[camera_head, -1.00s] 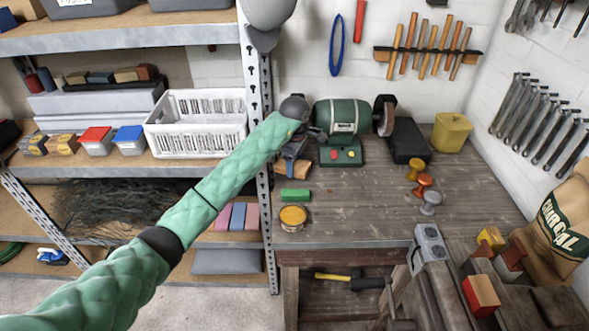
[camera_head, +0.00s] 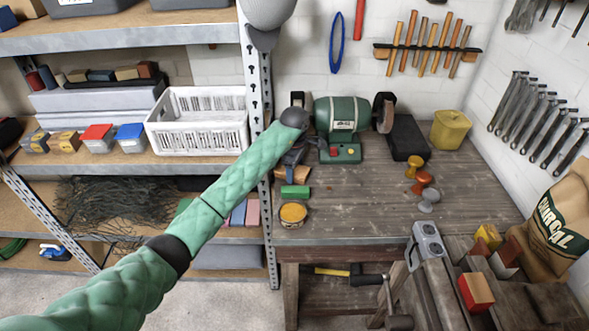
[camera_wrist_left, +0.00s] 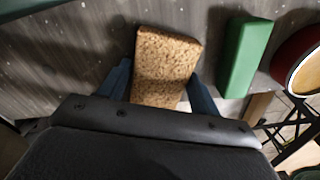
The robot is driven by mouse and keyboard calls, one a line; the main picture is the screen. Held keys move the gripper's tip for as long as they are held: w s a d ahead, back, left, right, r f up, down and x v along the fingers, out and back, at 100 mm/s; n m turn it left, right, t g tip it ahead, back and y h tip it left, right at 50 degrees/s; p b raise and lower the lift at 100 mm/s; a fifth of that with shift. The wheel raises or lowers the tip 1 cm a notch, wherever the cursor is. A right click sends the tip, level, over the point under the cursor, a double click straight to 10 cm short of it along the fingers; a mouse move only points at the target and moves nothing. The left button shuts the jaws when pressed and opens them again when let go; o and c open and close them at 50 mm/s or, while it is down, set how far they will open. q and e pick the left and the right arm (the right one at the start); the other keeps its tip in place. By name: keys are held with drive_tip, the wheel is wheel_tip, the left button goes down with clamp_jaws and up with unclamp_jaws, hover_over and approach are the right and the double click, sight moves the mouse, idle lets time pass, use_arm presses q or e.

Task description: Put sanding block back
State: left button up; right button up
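A tan, cork-textured block (camera_wrist_left: 165,68), which looks like the sanding block, lies on the wooden bench beside the grinder. In the head view it shows as a small orange-brown block (camera_head: 291,174), partly hidden by my left gripper (camera_head: 293,165). In the left wrist view the blue fingers of my left gripper (camera_wrist_left: 160,88) stand on either side of the block, close to its sides. They look open around it; whether they touch it is hard to tell. My right gripper is not in view.
A green block (camera_head: 295,191) and a round orange-topped tin (camera_head: 293,213) lie just in front. The green grinder (camera_head: 342,118) stands behind. A white basket (camera_head: 197,122) and several small boxes are on the left shelf. The bench middle is clear.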

use_arm(q)
drive_tip(key=shift+o, duration=1.1)
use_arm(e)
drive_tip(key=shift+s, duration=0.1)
use_arm(q)
drive_tip(key=shift+r, duration=0.1)
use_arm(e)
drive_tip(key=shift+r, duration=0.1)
use_arm(q)
drive_tip(key=shift+r, duration=0.35)
wheel_tip(320, 180, up, 5)
drive_tip(key=shift+r+p, duration=0.1)
drive_tip(key=shift+p, duration=0.8)
drive_tip(key=shift+r, duration=0.85)
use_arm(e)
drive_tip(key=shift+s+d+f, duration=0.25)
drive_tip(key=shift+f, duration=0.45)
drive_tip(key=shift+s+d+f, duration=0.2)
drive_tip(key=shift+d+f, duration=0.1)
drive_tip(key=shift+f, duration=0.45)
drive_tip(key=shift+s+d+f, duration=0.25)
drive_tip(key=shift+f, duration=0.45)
use_arm(q)
drive_tip(key=shift+d, duration=0.1)
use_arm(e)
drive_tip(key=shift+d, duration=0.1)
